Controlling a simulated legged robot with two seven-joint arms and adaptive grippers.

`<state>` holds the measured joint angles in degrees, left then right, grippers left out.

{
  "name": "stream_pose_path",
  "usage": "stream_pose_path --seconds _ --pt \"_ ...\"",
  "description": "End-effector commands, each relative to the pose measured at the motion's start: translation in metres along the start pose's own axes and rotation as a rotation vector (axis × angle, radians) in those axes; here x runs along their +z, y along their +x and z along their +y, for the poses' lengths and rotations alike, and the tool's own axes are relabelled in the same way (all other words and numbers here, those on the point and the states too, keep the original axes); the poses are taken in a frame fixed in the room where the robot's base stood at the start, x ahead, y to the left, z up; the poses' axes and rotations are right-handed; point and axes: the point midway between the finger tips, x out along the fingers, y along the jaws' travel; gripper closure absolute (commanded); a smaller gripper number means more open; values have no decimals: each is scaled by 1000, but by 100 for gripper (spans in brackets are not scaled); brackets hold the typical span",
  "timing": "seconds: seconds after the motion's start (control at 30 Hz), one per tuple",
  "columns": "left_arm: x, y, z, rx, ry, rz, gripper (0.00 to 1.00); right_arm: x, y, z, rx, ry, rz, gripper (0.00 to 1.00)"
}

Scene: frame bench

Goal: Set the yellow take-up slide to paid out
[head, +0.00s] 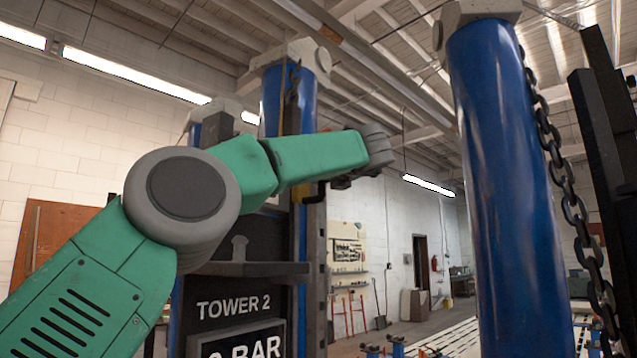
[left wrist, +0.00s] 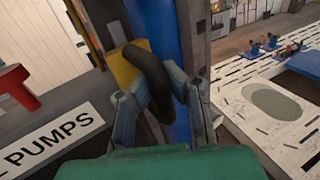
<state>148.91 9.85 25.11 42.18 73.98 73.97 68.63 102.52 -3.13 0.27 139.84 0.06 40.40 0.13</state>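In the left wrist view a yellow block (left wrist: 124,67), which looks like the take-up slide, sits on a dark rail against a blue column (left wrist: 165,25). A thick black curved handle (left wrist: 150,75) stands out from it towards me. My left gripper (left wrist: 156,88) has its fingers on either side of this handle, and they appear to touch it. In the head view my left gripper (head: 350,180) is at the blue Tower 2 column (head: 270,105), largely hidden by my wrist. My right gripper is in neither view.
The TOWER 2 panel (head: 233,306) stands below my left forearm. A second blue column (head: 505,200) with a hanging chain (head: 570,205) stands to the right. A sign reading PUMPS (left wrist: 55,138) and a red part (left wrist: 18,88) are at left in the wrist view.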

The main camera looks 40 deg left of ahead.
Motion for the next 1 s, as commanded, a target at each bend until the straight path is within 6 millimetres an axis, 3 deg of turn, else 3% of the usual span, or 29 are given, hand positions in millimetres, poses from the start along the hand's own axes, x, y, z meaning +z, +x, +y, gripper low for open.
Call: stream_pose_path --seconds 0.03,0.2,0.63,0.73,1.0 --pt "10 -2 -1 -4 -1 -5 100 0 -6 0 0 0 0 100" --pt "16 -2 0 -3 0 -5 100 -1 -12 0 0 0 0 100" --pt "17 -2 0 -3 0 -5 100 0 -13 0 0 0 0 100" --pt "17 -2 0 -3 0 -5 64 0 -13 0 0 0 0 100" --pt "17 1 2 -1 -2 -3 64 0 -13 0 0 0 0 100"
